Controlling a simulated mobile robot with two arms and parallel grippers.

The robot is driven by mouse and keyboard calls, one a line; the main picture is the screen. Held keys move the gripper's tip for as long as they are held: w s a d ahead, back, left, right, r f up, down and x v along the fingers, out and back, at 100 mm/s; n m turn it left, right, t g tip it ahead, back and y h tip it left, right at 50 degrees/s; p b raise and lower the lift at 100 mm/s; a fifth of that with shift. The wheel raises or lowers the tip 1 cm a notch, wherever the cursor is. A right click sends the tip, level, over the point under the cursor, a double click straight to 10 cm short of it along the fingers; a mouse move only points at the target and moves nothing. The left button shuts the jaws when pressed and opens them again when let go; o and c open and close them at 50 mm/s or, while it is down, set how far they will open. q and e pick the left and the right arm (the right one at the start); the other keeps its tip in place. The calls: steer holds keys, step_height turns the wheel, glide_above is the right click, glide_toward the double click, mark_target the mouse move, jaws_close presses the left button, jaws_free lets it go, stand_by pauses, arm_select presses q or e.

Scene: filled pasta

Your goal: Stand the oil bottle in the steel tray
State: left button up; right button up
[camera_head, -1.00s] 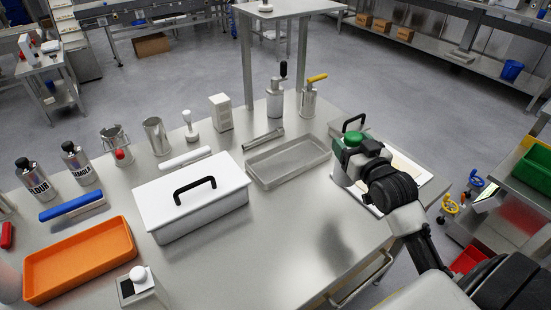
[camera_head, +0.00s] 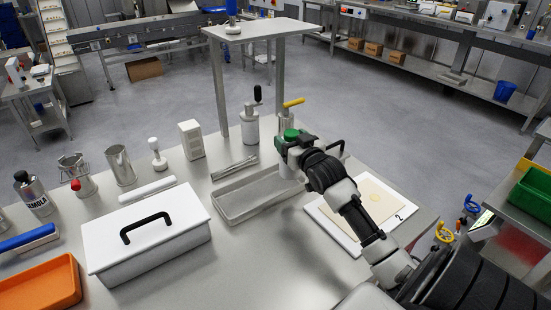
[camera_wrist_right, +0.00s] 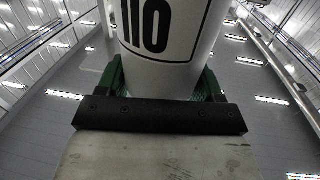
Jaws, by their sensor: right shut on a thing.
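The steel tray (camera_head: 245,198) is shallow, rectangular and looks empty. In the head view the bottle overlaps the tray's right end; my gripper partly hides it, and I cannot tell whether its base touches the tray. My left gripper is not in view.
A white lidded box (camera_head: 150,235) stands left of the tray. A white board (camera_head: 345,235) marked 2 lies to the right, partly under my arm.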

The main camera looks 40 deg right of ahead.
steer(key=w+f, duration=0.4)
steer(key=f, duration=0.2)
steer(key=shift+w+a+f, duration=0.2)
steer(key=shift+f, duration=0.2)
steer(key=o, duration=1.4)
steer(key=shift+f, duration=0.1)
steer(key=shift+o, duration=0.2)
steer(key=v, duration=1.2)
steer(key=shift+s, duration=0.1)
